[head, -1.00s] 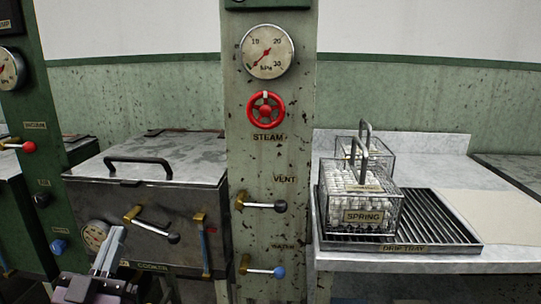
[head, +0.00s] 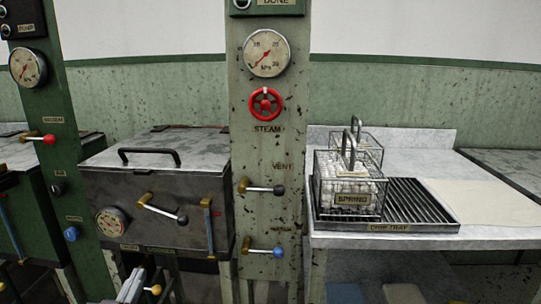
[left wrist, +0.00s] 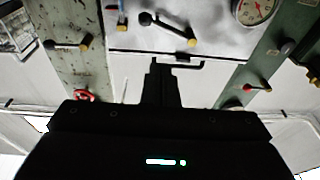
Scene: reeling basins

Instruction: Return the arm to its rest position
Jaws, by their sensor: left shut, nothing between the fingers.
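My left gripper (head: 131,287) shows at the bottom of the head view, below the metal cooker (head: 160,200). Its fingers are together with nothing between them. In the left wrist view the gripper (left wrist: 162,75) is a dark shape pointing toward the cooker front (left wrist: 215,38), which appears upside down. I cannot tell the distance to the cooker. My right gripper is in neither view.
A grey-green post (head: 268,150) carries a gauge, the red STEAM wheel (head: 265,104) and VENT and lower levers. On the right bench, wire baskets of white pieces (head: 350,190) stand on the drip tray (head: 425,208). A green post (head: 75,150) stands left.

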